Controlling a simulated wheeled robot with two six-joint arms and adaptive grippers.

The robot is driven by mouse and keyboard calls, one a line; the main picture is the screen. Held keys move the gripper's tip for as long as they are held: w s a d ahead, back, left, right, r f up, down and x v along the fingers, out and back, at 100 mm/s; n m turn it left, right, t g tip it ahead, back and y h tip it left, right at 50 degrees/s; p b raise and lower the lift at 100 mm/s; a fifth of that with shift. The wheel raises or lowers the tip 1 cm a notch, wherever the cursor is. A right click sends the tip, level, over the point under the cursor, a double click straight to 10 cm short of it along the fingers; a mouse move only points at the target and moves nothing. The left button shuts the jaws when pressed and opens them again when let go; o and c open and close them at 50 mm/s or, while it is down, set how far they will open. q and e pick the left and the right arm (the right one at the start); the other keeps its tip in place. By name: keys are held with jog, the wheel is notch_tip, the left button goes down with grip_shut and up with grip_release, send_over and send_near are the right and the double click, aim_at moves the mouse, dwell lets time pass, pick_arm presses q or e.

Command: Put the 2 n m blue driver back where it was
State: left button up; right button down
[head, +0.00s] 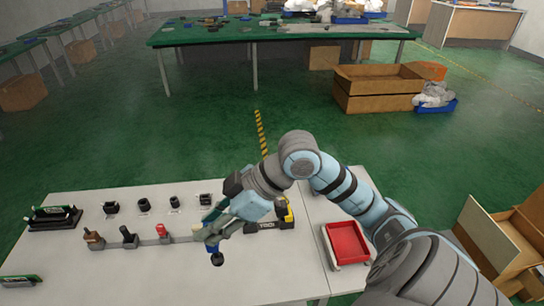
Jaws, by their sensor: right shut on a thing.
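My right gripper (214,229) is shut on the blue driver (217,259), whose dark blue knob hangs below the fingers over the white table (150,275). The rest of the driver is hidden by the gripper. To the left, a row of small stands holds a brown-handled driver (94,240), a black-handled driver (128,237) and a red-handled driver (163,232). The gripper is right of the red one, covering the area beside it, so I cannot tell what stand is there. My left gripper is not in view.
A black and yellow device (268,225) stands just right of the gripper. A red tray (346,243) lies farther right. Several black sockets (144,205) line the back. A black rack (54,219) is at the left. The front middle of the table is clear.

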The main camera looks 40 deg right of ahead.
jog(key=w+d+r+m+t+h+b, duration=0.1)
jog(key=w+d+m+t+h, duration=0.2)
jog(key=w+d, duration=0.45)
jog(key=w+d+r+m+h+b, duration=0.1)
jog(key=w+d+r+m+h, duration=0.25)
jog(key=d, duration=0.65)
notch_tip(320, 180, down, 21)
jog(key=m+b, duration=0.2)
jog(key=b, duration=0.1)
jog(key=shift+d+f+t+y, duration=0.2)
jog(key=shift+d+t+y, duration=0.1)
jog(key=shift+d+y, duration=0.1)
jog(key=shift+w, duration=0.1)
jog(key=c, duration=1.7)
grip_release()
jog(key=shift+f, duration=0.15)
jog(key=o, duration=0.5)
jog(key=shift+c, duration=0.2)
